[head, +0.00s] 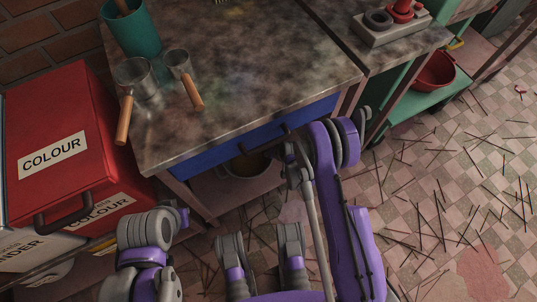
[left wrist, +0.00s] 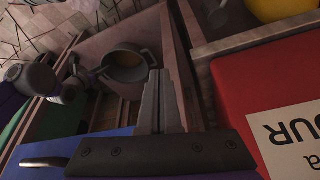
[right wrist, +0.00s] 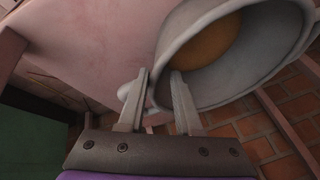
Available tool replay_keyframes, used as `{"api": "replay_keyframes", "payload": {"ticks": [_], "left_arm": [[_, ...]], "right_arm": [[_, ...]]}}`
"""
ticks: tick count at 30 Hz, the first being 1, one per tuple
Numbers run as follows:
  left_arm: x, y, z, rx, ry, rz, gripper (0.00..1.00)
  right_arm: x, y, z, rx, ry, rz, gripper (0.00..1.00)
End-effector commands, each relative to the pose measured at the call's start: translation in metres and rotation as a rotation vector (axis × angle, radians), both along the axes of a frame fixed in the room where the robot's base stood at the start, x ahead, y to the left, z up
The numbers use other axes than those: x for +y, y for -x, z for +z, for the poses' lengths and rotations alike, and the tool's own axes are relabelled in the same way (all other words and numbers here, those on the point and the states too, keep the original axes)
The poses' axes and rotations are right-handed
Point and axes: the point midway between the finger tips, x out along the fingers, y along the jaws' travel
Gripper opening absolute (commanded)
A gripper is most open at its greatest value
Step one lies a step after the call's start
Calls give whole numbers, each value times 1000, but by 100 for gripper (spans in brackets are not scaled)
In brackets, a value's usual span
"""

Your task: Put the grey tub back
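The grey tub (head: 245,165) is partly visible under the table, below the blue drawer. The left wrist view shows it from above as a round tub (left wrist: 127,68) with side lugs. In the right wrist view the tub (right wrist: 282,85) looks tilted, with a brownish-yellow inside. My right gripper (right wrist: 160,80) has one finger outside its rim and one inside, partly spread with the rim between them. My left gripper (left wrist: 162,75) has its fingers together with nothing between them, near the red box. Its fingertips are hard to make out in the head view.
A red box (head: 60,130) labelled COLOUR stands left of the table (head: 240,80). Two metal cups with wooden handles and a green container (head: 135,35) are on the tabletop. The blue drawer front (head: 220,150) is above the tub. Sticks litter the tiled floor.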

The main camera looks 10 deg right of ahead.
Motion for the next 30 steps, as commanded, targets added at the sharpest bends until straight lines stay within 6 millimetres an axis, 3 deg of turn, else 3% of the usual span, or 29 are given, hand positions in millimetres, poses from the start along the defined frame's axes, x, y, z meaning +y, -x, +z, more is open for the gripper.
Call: {"api": "replay_keyframes", "payload": {"ticks": [3, 10, 30], "left_arm": [[0, 1, 7, 0, 0, 0, 0], [0, 2, 13, -1, 0, 0, 0], [0, 3, 14, -1, 0, 0, 0]], "right_arm": [[-6, 12, 26, 0, 0, 0, 33], [-13, 24, 54, 0, -1, -1, 33], [-15, 27, 59, 0, -1, 0, 33]]}}
